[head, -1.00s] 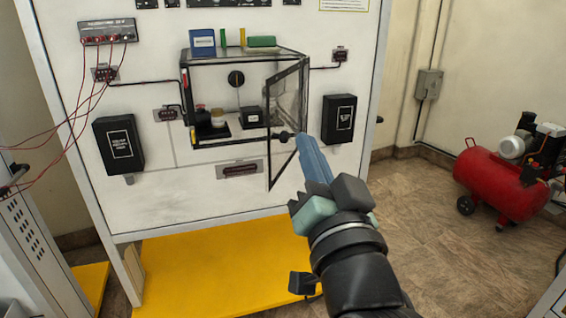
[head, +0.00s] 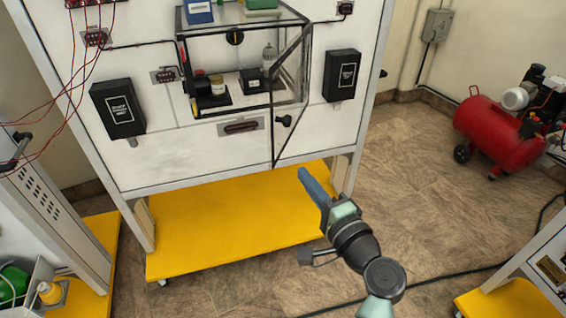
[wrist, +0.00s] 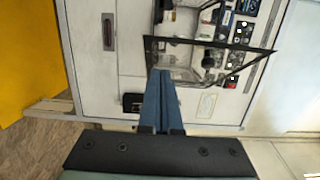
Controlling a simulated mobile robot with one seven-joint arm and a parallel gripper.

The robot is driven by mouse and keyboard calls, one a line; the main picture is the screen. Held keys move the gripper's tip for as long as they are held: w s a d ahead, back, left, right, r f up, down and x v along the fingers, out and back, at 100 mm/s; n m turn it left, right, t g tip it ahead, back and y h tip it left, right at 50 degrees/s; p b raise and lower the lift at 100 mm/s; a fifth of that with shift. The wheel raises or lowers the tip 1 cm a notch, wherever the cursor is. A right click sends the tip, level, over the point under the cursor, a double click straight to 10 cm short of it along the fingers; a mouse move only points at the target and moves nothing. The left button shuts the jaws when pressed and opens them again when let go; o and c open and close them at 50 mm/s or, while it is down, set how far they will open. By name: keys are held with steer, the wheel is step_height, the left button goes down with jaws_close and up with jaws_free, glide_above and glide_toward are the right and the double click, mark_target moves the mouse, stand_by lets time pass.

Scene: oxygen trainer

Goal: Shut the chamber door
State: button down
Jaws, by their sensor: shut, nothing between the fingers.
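The chamber (head: 245,70) is a clear box with a black frame on the white panel. Its door (head: 291,90) is a clear pane in a black frame, swung open toward me from the right side, with a black knob (head: 284,121) on it. The door also shows in the wrist view (wrist: 225,64), its dark frame lying beyond my fingertips. My gripper (head: 303,172) has blue fingers, shut and empty, below and to the right of the door's lower corner. In the wrist view, the fingers (wrist: 163,76) overlap the door frame in the picture; I cannot tell whether they touch.
Inside the chamber are a small jar (head: 217,84) and a black box (head: 252,81). Black boxes (head: 118,108) (head: 341,75) flank it on the panel. A yellow base (head: 220,235) lies below. A red compressor (head: 494,138) stands right; floor between is open.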

mark_target(274, 158)
steer(key=shift+w+a+p, duration=0.3)
steer(key=shift+w+a, duration=0.25)
steer(key=shift+a, duration=0.25)
steer(key=shift+w+a+p, duration=0.3)
steer(key=shift+w+a, duration=0.2)
steer(key=shift+a, duration=0.3)
steer(key=shift+w+a+p, duration=0.3)
steer(key=shift+w+a, duration=0.25)
steer(key=shift+a, duration=0.25)
steer(key=shift+a, duration=0.1)
